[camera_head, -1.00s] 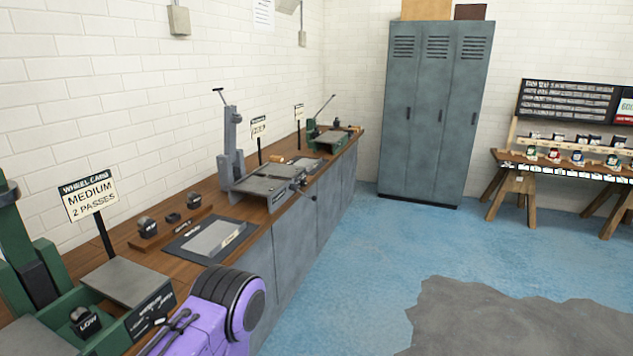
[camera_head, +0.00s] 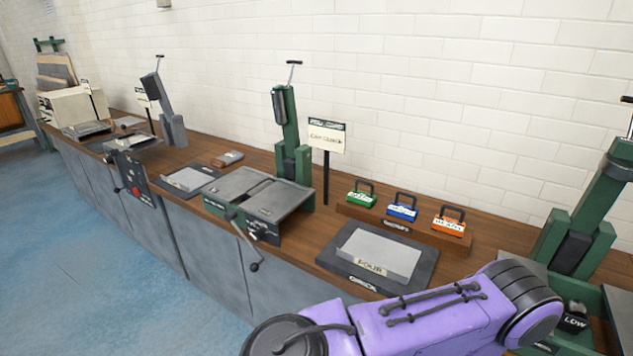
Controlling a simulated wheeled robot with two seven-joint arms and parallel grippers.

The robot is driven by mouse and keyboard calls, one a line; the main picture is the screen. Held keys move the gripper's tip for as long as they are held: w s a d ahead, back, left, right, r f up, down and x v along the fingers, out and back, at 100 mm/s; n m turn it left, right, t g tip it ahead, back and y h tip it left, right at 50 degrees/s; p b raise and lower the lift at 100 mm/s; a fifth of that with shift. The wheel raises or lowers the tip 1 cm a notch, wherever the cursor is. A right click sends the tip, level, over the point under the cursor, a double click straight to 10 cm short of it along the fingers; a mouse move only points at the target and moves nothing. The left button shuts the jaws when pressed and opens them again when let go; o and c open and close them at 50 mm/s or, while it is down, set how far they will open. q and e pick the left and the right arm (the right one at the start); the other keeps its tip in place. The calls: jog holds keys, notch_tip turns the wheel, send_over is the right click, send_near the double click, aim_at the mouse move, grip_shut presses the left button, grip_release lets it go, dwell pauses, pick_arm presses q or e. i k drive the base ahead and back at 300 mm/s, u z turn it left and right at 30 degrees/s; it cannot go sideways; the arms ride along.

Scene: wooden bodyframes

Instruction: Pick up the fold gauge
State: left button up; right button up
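No part in view is clearly labelled as the fold gauge, so I cannot tell which one it is. Three small handled blocks stand in a row on a wooden rack on the bench: a green one (camera_head: 361,195), a blue one (camera_head: 402,209) and an orange one (camera_head: 449,221). In front of them lies a dark mat (camera_head: 345,272) with a grey plate (camera_head: 376,252) marked FOUR. A sign (camera_head: 327,134) stands on a post behind; its text is too small to read surely. My purple arm crosses the bottom of the view. Neither gripper shows.
The long wooden bench (camera_head: 330,225) runs along the white brick wall. A green press (camera_head: 257,196) stands mid-bench, a grey press (camera_head: 165,110) farther left, and another green machine (camera_head: 590,205) at right. Blue floor (camera_head: 110,255) is clear at left.

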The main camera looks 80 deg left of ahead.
aim_at(409, 212)
jog(key=u, duration=2.3)
